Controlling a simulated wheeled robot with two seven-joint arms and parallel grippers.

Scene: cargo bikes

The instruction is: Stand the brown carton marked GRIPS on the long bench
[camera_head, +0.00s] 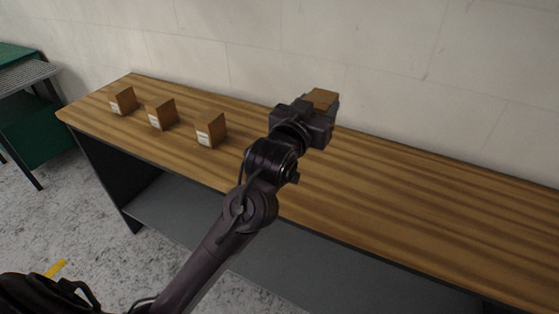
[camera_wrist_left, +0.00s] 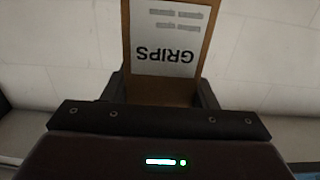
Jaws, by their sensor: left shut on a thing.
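My left gripper (camera_head: 309,116) is shut on a brown carton (camera_head: 321,97) over the long bench (camera_head: 400,190). In the head view the gripper hides most of this carton, and I cannot tell there whether its base touches the bench. In the left wrist view the carton (camera_wrist_left: 166,88) sits between the fingers of the left gripper (camera_wrist_left: 163,92). Its white label reads GRIPS and appears upside down in that view. My right gripper is not in view.
Several items stand nearby: three brown cartons with white labels (camera_head: 123,100), (camera_head: 162,113), (camera_head: 211,129) on the bench's left part. The bench's right part is clear. A pale wall (camera_head: 400,50) runs behind it. A green unit (camera_head: 40,125) stands at far left.

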